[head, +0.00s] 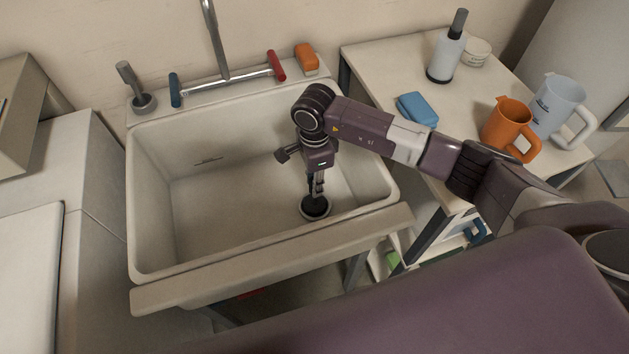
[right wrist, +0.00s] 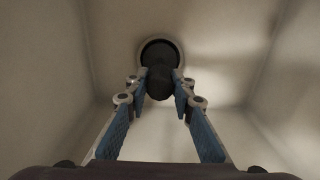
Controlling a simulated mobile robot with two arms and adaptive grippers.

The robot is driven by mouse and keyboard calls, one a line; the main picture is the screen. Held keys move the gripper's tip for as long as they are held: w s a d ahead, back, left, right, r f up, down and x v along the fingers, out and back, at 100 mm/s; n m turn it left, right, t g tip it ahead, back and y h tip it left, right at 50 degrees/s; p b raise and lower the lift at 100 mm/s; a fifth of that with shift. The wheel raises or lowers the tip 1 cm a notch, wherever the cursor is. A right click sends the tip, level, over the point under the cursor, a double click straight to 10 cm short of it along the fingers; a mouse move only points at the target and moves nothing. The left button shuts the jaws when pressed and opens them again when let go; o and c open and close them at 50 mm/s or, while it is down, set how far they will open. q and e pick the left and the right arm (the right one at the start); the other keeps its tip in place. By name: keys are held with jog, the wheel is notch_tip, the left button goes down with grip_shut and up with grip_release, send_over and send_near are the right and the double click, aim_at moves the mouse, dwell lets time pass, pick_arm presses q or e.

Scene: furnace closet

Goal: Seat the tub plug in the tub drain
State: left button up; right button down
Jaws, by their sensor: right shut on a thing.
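The tub drain (right wrist: 143,47) is a round opening with a pale rim in the floor of the tub. In the head view it lies at the right front of the tub floor, under my right gripper (head: 318,190). The tub plug (right wrist: 160,84) is dark, with a rounded knob. My right gripper (right wrist: 160,88) is shut on the plug, with a blue-padded finger on each side of it. The plug is in front of the drain in the right wrist view, at or just above it. I cannot tell whether it touches or sits in the drain. My left gripper is not in view.
The white tub (head: 150,210) has walls around my right gripper. A faucet (head: 215,45) with blue and red handles stands at the back. A side table (head: 385,60) at right holds an orange mug (head: 508,125), a pitcher (head: 556,103), a bottle (head: 446,55) and a blue sponge (head: 417,109).

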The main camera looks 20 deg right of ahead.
jog(key=shift+f+b, duration=0.3)
jog(key=shift+f, duration=0.1)
jog(key=c, duration=1.6)
grip_release()
jog(key=shift+r, duration=0.15)
jog(key=shift+r+p, duration=2.35)
jog(key=shift+r, duration=1.55)
